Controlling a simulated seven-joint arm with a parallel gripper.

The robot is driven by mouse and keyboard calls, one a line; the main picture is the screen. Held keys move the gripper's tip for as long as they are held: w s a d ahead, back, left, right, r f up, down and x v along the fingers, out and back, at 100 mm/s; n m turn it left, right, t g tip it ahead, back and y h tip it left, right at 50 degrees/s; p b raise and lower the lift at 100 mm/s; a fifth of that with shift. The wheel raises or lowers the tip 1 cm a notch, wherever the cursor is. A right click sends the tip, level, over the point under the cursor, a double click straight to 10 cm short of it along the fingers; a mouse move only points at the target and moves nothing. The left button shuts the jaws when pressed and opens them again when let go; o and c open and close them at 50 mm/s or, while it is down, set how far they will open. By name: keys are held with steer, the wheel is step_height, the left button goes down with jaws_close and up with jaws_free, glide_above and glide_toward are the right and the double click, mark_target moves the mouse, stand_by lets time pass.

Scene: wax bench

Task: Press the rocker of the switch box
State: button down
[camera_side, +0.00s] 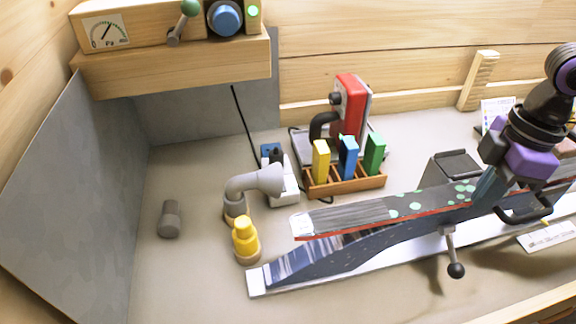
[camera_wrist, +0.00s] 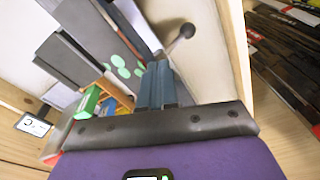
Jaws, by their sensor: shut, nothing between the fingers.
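A low white box (camera_side: 285,190) on the bench, with a blue part and a black part at its far end, looks like the switch box. A grey elbow-shaped nozzle stands in front of it and hides part of it. I cannot make out its rocker. A black cable runs from the wall to near it. My gripper (camera_side: 481,195) is far to the right of the box, over the ski. Its fingers are shut and empty, pointing down; they also show in the wrist view (camera_wrist: 157,82). I cannot identify the switch box in the wrist view.
A ski (camera_side: 420,203) with green spots lies across the bench between my gripper and the box. A wooden rack (camera_side: 345,187) holds coloured blocks, with a red iron (camera_side: 351,105) behind. A yellow bottle (camera_side: 245,241) and the grey nozzle (camera_side: 258,181) stand near the box.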

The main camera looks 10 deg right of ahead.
steer(key=w+a+n+y, duration=0.2)
steer(key=w+a+n, duration=0.2)
steer(key=w+a, duration=1.8)
steer(key=shift+w+a+r+t, duration=0.15)
steer(key=shift+w+r+t, duration=0.15)
steer(key=shift+w, duration=0.65)
steer(key=shift+f, duration=0.1)
steer(key=x, duration=1.2)
steer(key=shift+w+f, duration=0.1)
steer(key=shift+f, duration=0.25)
steer(key=shift+w+f, duration=0.1)
steer(key=shift+f, duration=0.4)
steer(key=shift+f, duration=0.1)
